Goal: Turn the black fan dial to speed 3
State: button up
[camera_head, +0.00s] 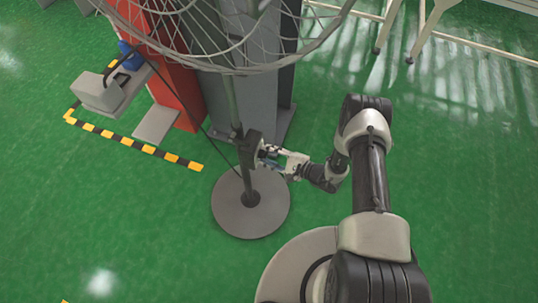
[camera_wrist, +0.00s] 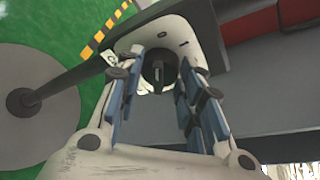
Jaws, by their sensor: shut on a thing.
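The black fan dial (camera_wrist: 154,68) sits on the fan's grey control panel (camera_wrist: 200,28), upper middle in the wrist view. The marks 0 and 1 show on the panel above and right of the dial; another mark at its left is not clear. A pale mark shows on the dial's face, but I cannot tell which number it points to. My gripper (camera_wrist: 159,88) is shut on the dial, with one blue-padded finger on each side. In the head view my gripper (camera_head: 277,160) reaches the control box (camera_head: 252,150) on the fan's pole from the right.
The fan's round base (camera_head: 240,222) stands on the green floor, with its wire cage (camera_head: 215,45) above. A grey column (camera_head: 235,105) and a red post (camera_head: 182,90) stand close behind. Yellow-black floor tape (camera_head: 145,147) lies at left. Open floor lies at lower left.

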jog(key=c, duration=0.4)
